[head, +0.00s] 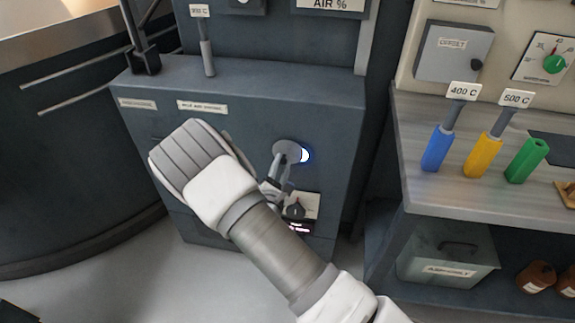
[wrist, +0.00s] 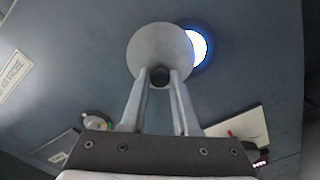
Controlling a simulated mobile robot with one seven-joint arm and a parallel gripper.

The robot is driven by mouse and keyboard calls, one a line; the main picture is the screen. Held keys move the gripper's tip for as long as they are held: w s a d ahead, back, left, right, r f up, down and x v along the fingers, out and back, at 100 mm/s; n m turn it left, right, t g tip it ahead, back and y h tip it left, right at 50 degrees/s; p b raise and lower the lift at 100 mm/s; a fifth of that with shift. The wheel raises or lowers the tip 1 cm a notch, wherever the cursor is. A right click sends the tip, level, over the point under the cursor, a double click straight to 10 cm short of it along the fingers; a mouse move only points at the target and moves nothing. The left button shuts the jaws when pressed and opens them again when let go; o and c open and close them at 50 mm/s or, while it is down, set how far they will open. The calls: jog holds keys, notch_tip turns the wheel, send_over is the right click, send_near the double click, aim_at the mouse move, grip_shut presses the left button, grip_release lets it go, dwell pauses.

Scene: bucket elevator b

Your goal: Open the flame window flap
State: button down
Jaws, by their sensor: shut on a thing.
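The flame window flap is a round grey disc (head: 287,149) on the front of the dark blue-grey cabinet; it also shows in the wrist view (wrist: 158,45). It covers the left part of the flame window (head: 305,155). A bright blue-white crescent of the window (wrist: 199,48) shows at the flap's right edge. My gripper (head: 279,166) is at the lower part of the flap. In the wrist view, its two fingers (wrist: 160,80) are closed on a small dark knob (wrist: 160,75) low on the disc.
A dial panel (head: 302,206) with a red display sits just below my gripper. A bench (head: 415,190) with blue, yellow and green handles stands to the right. A rod handle (head: 207,58) rises from the cabinet's top ledge. A curved dark vessel (head: 70,140) stands left.

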aim_at(276, 146)
jog(key=m, duration=0.1)
jog(key=a+r+m, duration=0.1)
jog(key=m, duration=0.1)
jog(key=r+m, duration=0.1)
jog(key=shift+w+a+r+m+b, duration=0.1)
jog(key=shift+w+a+m+b, duration=0.1)
jog(key=shift+a+m+b, duration=0.15)
jog(key=shift+a+r+m+b, duration=0.3)
jog(key=shift+r+m+b, duration=0.3)
jog(key=shift+m, duration=0.45)
jog(key=shift+w+a+r+m+b, duration=0.15)
jog(key=shift+r+m+b, duration=0.5)
jog(key=shift+m, duration=0.55)
jog(key=shift+r, duration=0.15)
jog(key=c, duration=0.7)
grip_release()
jog(key=shift+o, duration=0.2)
jog(key=s+a+p, duration=0.2)
jog(key=s+a, duration=0.1)
jog(key=s, duration=1.4)
jog(key=shift+s+a, duration=0.15)
